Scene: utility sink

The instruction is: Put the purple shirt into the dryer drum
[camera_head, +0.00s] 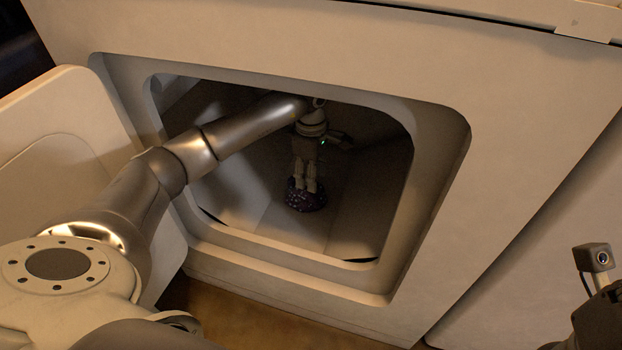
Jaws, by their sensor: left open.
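The dryer drum (255,205) shows through the wide square opening in the dryer front. My left arm reaches in through the opening, and my left gripper (304,188) points down inside the drum, with its jaws open. The purple shirt (306,203) is a small dark crumpled bundle right at the fingertips, low in the drum. It is too dark to tell whether the fingers touch it. Part of my right arm's end (597,285) shows at the lower right edge, but its fingers are out of the picture.
The dryer door (60,150) stands open at the left. The rim of the opening (440,165) surrounds my left arm, with free room to the right of the gripper inside the drum. Brown floor (240,315) shows below the dryer.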

